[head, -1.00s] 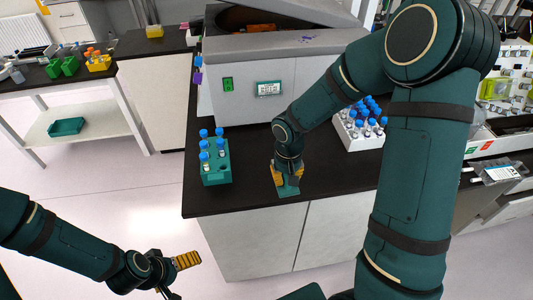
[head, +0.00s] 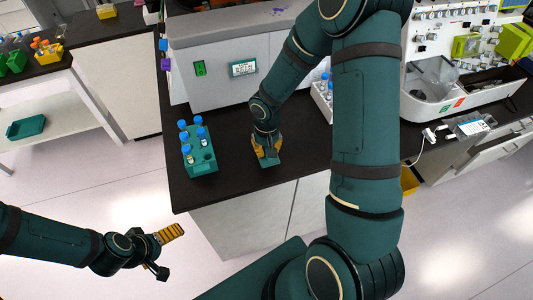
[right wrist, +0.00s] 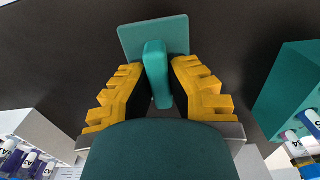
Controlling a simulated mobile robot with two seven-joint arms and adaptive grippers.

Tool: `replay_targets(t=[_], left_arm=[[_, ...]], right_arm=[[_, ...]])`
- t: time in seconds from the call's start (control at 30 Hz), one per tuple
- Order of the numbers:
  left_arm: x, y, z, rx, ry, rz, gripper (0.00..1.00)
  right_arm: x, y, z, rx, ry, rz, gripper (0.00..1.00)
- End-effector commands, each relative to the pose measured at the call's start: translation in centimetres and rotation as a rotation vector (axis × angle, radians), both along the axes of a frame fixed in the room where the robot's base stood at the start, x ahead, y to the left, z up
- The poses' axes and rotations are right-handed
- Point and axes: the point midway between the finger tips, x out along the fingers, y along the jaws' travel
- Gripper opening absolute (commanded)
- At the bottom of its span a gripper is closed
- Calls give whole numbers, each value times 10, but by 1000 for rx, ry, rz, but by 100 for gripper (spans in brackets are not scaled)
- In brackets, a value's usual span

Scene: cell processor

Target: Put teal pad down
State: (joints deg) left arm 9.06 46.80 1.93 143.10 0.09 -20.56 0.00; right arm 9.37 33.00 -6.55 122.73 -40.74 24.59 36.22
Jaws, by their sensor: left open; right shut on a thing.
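The teal pad (right wrist: 150,32) is a flat square plate with an upright teal handle (right wrist: 155,70), seen in the right wrist view over the black bench top. My right gripper (right wrist: 156,75) is shut on the handle, with its yellow fingers on both sides. In the head view the pad (head: 266,162) is at or just above the bench near its front edge, below my right gripper (head: 266,148). I cannot tell whether it touches the bench. My left gripper (head: 165,250) is open and empty over the floor, away from the bench.
A teal rack (head: 201,165) of blue-capped tubes stands left of the pad. A white rack (head: 322,100) of blue-capped tubes is partly hidden behind my right arm. A grey machine (head: 225,60) stands behind. The bench (head: 220,190) is bare around the pad.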

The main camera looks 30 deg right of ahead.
Motion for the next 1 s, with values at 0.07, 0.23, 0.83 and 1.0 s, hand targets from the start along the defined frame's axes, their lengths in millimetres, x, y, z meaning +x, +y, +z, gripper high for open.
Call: replay_targets(t=[0.07, 0.23, 0.83, 1.0], left_arm=[[0, 0, -1, 0, 0, 0, 99], [0, 0, -2, 0, 0, 0, 99], [0, 0, -6, 1, -1, 0, 99], [0, 0, -5, 1, -1, 0, 99]], right_arm=[[-1, 0, -13, -1, 5, 2, 0], [0, 0, -28, 0, 1, 2, 0], [0, 0, -30, 0, 1, 1, 36], [0, 0, -30, 0, 1, 1, 36]])
